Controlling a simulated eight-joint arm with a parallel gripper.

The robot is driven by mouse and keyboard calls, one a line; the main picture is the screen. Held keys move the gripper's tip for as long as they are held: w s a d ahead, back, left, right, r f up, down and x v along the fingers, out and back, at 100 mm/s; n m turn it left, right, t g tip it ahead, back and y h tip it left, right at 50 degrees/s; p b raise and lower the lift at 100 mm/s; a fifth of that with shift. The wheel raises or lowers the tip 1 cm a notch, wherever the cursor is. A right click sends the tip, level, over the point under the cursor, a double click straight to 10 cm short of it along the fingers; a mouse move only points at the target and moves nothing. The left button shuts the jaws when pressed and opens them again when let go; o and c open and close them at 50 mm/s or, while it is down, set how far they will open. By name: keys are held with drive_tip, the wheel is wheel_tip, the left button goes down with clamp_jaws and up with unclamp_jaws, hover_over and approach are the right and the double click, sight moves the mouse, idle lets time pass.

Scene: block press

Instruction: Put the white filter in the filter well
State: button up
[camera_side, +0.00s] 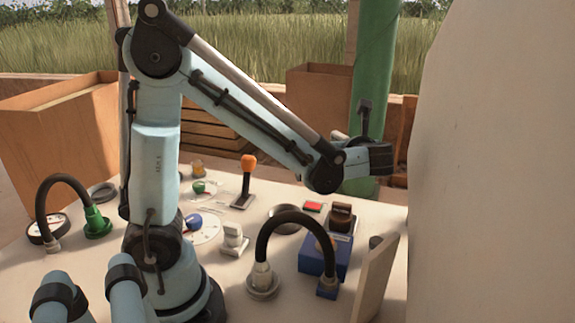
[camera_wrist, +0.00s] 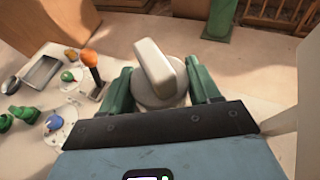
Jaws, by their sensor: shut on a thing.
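The white filter (camera_wrist: 151,70), a pale round disc with a raised bar across it, sits between the two green fingers of my gripper (camera_wrist: 166,85) in the wrist view. My gripper is shut on it. In the side view my gripper (camera_side: 376,157) is raised above the right part of the table, and the filter cannot be made out there. A round dark-rimmed recess (camera_side: 283,222) lies in the table behind the black hose; I cannot tell surely whether it is the filter well. The filter is apart from the table.
An orange-topped lever (camera_side: 248,163) stands mid-table. A blue box (camera_side: 318,262), a brown rocker switch (camera_side: 341,216), an arched black hose (camera_side: 290,216) and an upright board (camera_side: 376,280) crowd the right.

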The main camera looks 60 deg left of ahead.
drive_tip(key=s+a+f+n+g, duration=0.3)
drive_tip(key=a+f+n+g, duration=0.3)
drive_tip(key=n+g, duration=0.2)
drive_tip(key=shift+a+f+g, duration=0.35)
drive_tip(key=shift+g, duration=0.35)
hover_over(283, 193)
wheel_tip(283, 193, down, 7)
drive_tip(key=shift+d+r, duration=0.1)
drive_tip(key=shift+d, duration=0.05)
drive_tip(key=shift+f, duration=1.9)
drive_tip(key=shift+f, duration=0.15)
drive_tip(key=o, duration=1.1)
drive_tip(key=shift+o, duration=0.2)
